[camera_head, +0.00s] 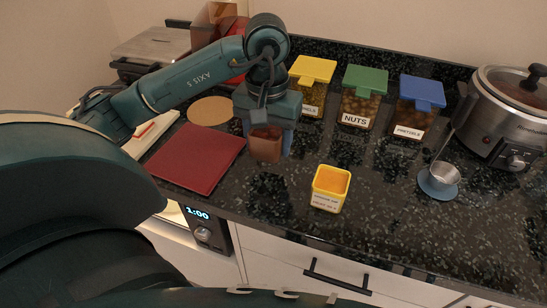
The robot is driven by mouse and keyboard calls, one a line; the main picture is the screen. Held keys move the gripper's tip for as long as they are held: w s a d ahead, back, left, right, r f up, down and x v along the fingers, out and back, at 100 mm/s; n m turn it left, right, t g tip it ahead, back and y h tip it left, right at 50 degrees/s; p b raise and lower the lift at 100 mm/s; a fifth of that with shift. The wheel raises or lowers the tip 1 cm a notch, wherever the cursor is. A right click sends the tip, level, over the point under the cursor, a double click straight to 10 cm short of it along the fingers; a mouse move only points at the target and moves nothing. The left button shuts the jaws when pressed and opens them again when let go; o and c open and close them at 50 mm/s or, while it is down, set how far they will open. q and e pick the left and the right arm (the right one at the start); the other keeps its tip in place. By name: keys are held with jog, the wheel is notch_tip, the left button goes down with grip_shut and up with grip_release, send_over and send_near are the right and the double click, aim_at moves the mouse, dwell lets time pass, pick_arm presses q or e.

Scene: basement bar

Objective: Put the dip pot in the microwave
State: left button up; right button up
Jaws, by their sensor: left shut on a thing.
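My left gripper (268,122) points down over the counter and is shut on a small reddish-brown pot (266,147). The pot is upright, just right of a dark red mat; I cannot tell whether it touches the counter. No label shows on it. A yellow square pot (330,189) with orange contents and a small label stands near the counter's front edge, apart from the gripper. I cannot tell from the labels which is the dip pot. The microwave (206,227) is below the counter at the left, its display reading 1:00. My arm hides most of it. My right gripper is not in view.
Lidded jars with yellow, green (365,80) and blue (421,92) lids stand at the back. A red mat (198,157) lies left of the gripper. The front middle counter is mostly clear.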

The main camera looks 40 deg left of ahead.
aim_at(269, 168)
pick_arm(q)
jog(key=shift+f, duration=2.4)
jog(key=shift+f, duration=0.2)
jog(key=o, duration=1.1)
jog(key=shift+r, duration=0.15)
